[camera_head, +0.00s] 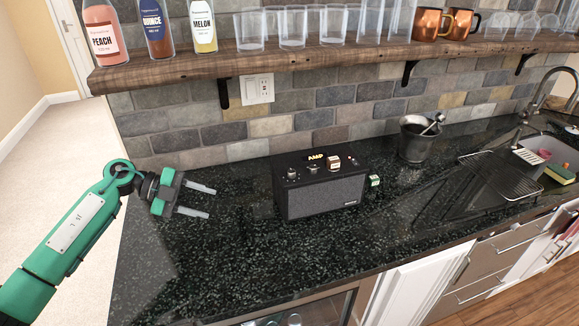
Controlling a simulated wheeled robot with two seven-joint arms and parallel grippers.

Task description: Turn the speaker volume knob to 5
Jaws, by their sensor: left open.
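A black speaker (326,195) with a grey front grille stands on the dark counter, a little right of my left gripper. Its top carries a glowing "AMP" sign, a knob (291,175) at the left, another knob (313,167) beside it, and a small pale block-like item (334,163). A red light shows near the back right of the top. The knob markings are too small to read. My left gripper (201,201) is open and empty above the counter, left of the speaker and apart from it. My right gripper is not in view.
A small green item (375,181) sits against the speaker's right side. A dark bucket (418,140), a wire rack (499,174) and a sink (545,150) are further right. A wooden shelf (300,62) with bottles and glasses overhangs behind. The counter (230,240) in front is clear.

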